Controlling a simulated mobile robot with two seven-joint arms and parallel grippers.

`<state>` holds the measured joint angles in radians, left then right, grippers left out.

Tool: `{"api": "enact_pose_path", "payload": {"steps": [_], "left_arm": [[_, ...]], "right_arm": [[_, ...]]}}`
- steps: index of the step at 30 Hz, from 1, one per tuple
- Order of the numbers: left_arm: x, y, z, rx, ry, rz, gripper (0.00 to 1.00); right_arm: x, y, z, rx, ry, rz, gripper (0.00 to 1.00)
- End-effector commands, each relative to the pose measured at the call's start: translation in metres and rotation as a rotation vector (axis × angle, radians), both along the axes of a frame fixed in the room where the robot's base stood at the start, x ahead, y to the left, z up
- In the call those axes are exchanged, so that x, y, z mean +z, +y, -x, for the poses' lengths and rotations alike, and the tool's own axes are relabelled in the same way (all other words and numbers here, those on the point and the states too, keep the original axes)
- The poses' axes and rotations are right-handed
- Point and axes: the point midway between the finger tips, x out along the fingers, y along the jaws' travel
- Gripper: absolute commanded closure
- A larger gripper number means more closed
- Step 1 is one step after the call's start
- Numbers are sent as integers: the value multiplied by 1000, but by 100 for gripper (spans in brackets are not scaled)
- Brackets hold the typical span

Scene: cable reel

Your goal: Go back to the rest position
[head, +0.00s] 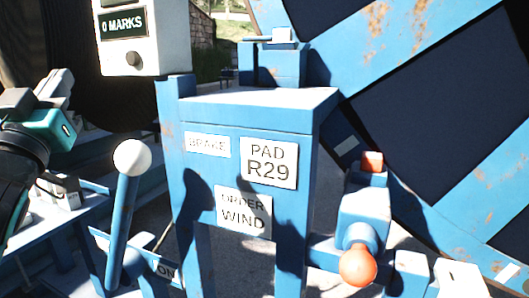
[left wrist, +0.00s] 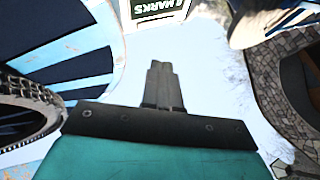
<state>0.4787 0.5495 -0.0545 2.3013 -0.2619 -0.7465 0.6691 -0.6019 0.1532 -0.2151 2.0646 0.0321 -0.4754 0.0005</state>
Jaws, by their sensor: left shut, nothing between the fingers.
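My left gripper (head: 60,80) is at the left edge of the head view, with a teal body and grey fingers. In the left wrist view my left gripper (left wrist: 163,68) has its fingers together with nothing between them. It is left of the white counter box (head: 143,38) that reads "0 MARKS" and appears apart from it. The counter box also shows at the top of the left wrist view (left wrist: 155,10). My right gripper is not in view.
A blue stand (head: 230,115) carries labels "BRAKE", "PAD R29" and "ORDER WIND". A lever with a white knob (head: 132,157) stands at its left, near an "ON" label. An orange knob (head: 358,266) is at its right. A large rusty blue reel (head: 395,50) fills the right background.

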Motion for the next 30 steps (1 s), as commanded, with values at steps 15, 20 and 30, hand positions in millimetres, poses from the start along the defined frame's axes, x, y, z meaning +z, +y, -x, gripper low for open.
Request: {"api": "enact_pose_path", "payload": {"steps": [15, 20, 30], "left_arm": [[-310, -61, -3, -155, 713, -75, 100], [-406, -88, 63, -218, 928, -72, 100], [-488, -119, 166, -282, 1144, -56, 100]], "right_arm": [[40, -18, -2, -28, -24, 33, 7], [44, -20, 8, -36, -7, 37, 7], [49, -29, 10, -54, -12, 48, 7]]}}
